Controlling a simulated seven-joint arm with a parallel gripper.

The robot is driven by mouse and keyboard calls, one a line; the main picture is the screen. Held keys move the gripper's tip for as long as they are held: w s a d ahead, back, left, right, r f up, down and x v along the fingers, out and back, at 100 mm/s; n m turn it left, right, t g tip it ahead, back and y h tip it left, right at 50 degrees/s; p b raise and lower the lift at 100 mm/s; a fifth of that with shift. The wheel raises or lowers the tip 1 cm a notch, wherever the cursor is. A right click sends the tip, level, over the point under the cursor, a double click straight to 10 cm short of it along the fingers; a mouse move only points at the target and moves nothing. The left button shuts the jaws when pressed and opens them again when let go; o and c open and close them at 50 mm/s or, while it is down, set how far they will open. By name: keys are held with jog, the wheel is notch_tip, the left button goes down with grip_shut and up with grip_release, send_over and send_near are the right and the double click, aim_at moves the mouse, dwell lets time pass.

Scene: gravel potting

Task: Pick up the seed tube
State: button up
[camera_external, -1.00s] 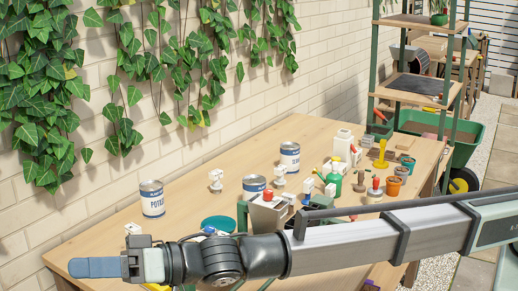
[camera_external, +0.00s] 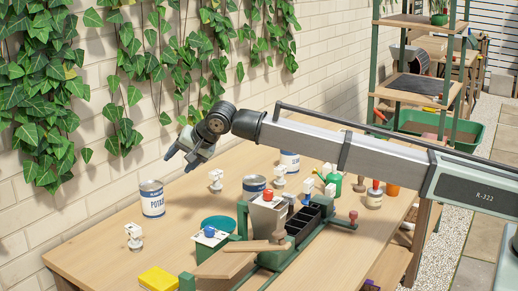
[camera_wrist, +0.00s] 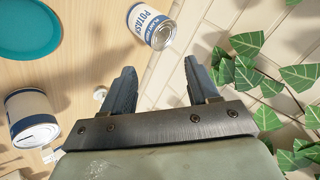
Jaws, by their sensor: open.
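I cannot make out a seed tube for certain in either view. My gripper (camera_external: 188,158) is raised above the back left of the table, near the brick wall, tilted down and to the left. In the wrist view its two dark fingers (camera_wrist: 161,88) stand apart with nothing between them. Below it in the external view are a white-topped, stamp-like piece (camera_external: 216,180) and a white and blue potash tin (camera_external: 153,200). The potash tin also shows beyond the fingers in the wrist view (camera_wrist: 153,24).
The wooden table (camera_external: 100,238) carries more tins (camera_external: 254,186), a teal dish (camera_external: 216,224), a green-framed rack with a grey box (camera_external: 268,214) and a black compartment tray (camera_external: 303,222). A yellow block (camera_external: 158,279) lies in front. Ivy (camera_external: 40,90) hangs on the wall.

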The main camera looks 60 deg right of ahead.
jog(key=s+d+f+m+g+h, duration=0.1)
jog(key=d+m+g, duration=0.1)
jog(key=d, duration=0.8)
jog(key=s+d+f+m+g, duration=0.1)
jog(key=s+d+m+g, duration=0.15)
jog(key=d, duration=0.85)
jog(key=m+g+y, duration=0.1)
jog(key=m+g, duration=0.1)
jog(key=g, duration=0.3)
send_over(280, 167)
jog(key=shift+t, duration=0.25)
jog(key=f, duration=0.6)
jog(key=shift+s+d+f, duration=0.1)
jog(key=shift+s+f, duration=0.15)
jog(key=shift+f, duration=0.15)
jog(key=shift+w+f, duration=0.15)
jog(key=shift+f, duration=2.85)
jog(key=c, duration=1)
jog(key=shift+c, duration=0.2)
jog(key=shift+r, duration=0.2)
